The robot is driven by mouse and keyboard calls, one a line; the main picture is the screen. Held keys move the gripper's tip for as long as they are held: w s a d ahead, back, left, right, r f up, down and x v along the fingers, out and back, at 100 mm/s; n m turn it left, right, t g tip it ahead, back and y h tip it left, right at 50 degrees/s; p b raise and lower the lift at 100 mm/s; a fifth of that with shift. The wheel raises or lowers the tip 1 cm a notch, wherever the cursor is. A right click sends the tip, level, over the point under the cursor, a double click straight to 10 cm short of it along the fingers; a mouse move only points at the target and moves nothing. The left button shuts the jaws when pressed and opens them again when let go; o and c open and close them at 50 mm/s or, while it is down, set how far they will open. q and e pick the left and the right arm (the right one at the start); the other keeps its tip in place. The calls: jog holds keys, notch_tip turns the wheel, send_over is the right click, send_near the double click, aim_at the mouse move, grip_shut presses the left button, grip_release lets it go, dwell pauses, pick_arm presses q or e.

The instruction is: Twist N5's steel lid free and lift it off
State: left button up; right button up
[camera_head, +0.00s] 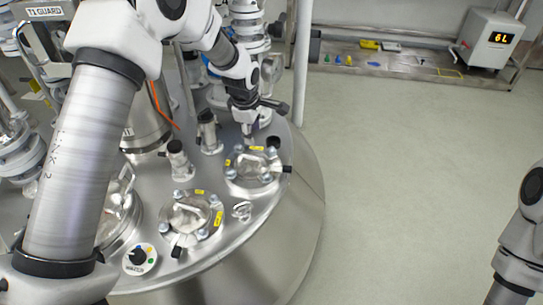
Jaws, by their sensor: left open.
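Two round steel lids with bolts and yellow tags sit on the domed steel vessel top (270,205). The rear steel lid (252,171) has a black-ended handle pointing right. The front steel lid (190,217) has a black-ended handle pointing toward me. The tag lettering is too small to read, so I cannot tell which lid is N5's. My left gripper (249,131) is open and points down just behind and above the rear lid. I cannot tell whether its fingertips touch anything. My right gripper is out of view; only part of the right arm shows at the right edge.
Short capped nozzles (178,160) stand left of the rear lid. A round control knob (139,258) sits at the vessel's front left. A pale vertical pole (302,60) rises behind the vessel. The floor at right is clear.

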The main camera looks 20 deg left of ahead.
aim_at(253, 158)
pick_arm(q)
jog(key=b+x, duration=0.1)
jog(key=x, duration=0.2)
jog(key=s+b+x, duration=0.1)
jog(key=x, duration=0.3)
jog(key=b+x, duration=0.1)
jog(key=x, duration=0.2)
jog(key=shift+s+f, duration=0.2)
jog(key=shift+f, duration=0.35)
grip_shut()
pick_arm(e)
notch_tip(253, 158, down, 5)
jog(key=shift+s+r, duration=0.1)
pick_arm(q)
jog(key=shift+r, duration=0.1)
jog(key=shift+s+r+m+p, duration=0.1)
jog(key=shift+m+p, duration=0.4)
jog(key=shift+m, duration=0.1)
jog(key=shift+m+p, duration=0.3)
jog(key=shift+m, duration=0.2)
jog(key=shift+s+a+m+h, duration=0.1)
jog(key=shift+m+h, duration=0.2)
jog(key=shift+m, duration=1)
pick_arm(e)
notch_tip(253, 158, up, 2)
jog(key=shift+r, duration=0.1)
